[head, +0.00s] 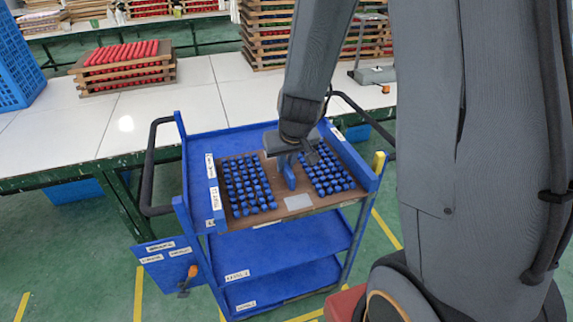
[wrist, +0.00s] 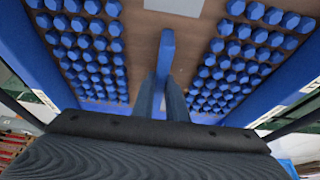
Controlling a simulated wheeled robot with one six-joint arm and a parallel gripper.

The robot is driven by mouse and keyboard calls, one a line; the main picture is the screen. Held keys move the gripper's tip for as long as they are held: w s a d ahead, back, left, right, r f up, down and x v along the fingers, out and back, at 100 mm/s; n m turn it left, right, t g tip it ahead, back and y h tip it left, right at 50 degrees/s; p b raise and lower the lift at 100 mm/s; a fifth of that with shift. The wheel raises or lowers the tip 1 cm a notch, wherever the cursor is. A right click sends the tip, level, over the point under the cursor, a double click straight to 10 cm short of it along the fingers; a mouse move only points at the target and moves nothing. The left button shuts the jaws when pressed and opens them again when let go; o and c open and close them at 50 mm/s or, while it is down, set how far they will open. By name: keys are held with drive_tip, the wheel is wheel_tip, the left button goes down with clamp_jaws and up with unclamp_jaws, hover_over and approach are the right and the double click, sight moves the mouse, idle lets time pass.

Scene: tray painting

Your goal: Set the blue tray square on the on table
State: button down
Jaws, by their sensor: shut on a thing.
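The blue tray is a brown board (head: 298,203) with rows of blue pieces on both sides and a blue upright grip (head: 288,180) in the middle. It lies within the top of a blue cart; I cannot tell whether it touches the shelf. My gripper (head: 285,162) comes down from above and is shut on the grip. In the wrist view, my fingers (wrist: 161,98) close on the blue grip (wrist: 166,50), with the brown board (wrist: 140,50) behind it. The white table (head: 140,125) stands behind and left of the cart.
The blue cart (head: 275,245) has lower shelves, black handles and an orange-handled item at its front left. On the table are a stack of trays with red pieces (head: 125,68), a blue crate (head: 20,65) and more stacked trays (head: 268,35). The tabletop between them is bare.

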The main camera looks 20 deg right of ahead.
wheel_tip(320, 180, up, 7)
drive_tip(key=p, duration=0.6)
drive_tip(key=shift+f+p, duration=0.2)
drive_tip(key=shift+p, duration=0.2)
drive_tip(key=shift+r, duration=2.35)
